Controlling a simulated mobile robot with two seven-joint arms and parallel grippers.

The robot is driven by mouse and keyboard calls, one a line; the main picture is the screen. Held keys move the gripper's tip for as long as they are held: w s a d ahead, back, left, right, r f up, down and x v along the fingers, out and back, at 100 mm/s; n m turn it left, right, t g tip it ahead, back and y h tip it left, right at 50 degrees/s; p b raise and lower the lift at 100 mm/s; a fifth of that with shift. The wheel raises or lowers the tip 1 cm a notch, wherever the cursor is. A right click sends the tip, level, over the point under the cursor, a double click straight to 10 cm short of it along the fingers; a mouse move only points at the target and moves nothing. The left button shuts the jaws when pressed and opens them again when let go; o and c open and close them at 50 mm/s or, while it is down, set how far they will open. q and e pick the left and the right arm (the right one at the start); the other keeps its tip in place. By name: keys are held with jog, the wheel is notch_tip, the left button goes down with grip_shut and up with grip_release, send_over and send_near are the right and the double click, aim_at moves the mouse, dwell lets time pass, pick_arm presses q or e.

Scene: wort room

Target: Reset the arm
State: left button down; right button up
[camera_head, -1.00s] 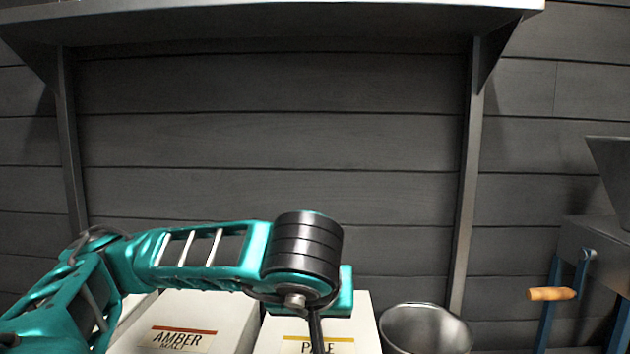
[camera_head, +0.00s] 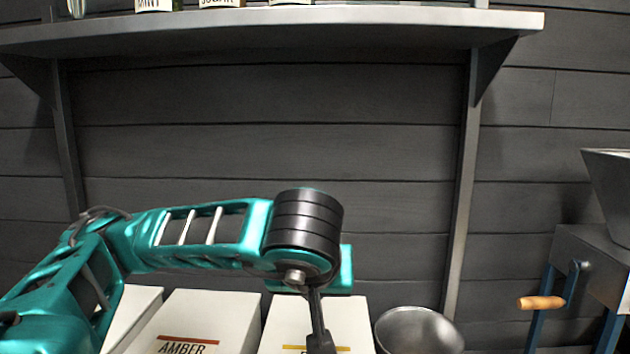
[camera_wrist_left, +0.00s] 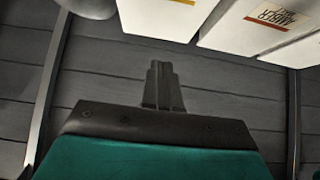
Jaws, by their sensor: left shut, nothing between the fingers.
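My left arm reaches in from the left in the head view and bends down at its black wrist joint. My left gripper (camera_head: 320,343) hangs below that joint, in front of the box with a yellow-striped label, and is cut off by the bottom edge. In the left wrist view my left gripper (camera_wrist_left: 162,70) shows with its dark fingers together and nothing between them. The fingers appear apart from the boxes there. My right arm is in neither view.
White boxes stand below, one labelled AMBER (camera_head: 215,312), beside a yellow-striped one (camera_head: 290,312). A metal pot (camera_head: 420,332) and a mill with a wooden crank handle (camera_head: 541,303) are to the right. A shelf (camera_head: 300,22) with jars hangs above.

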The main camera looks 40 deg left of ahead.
pick_arm(q)
jog(key=shift+r, duration=0.55)
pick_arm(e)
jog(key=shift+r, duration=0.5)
pick_arm(q)
jog(key=shift+f, duration=0.1)
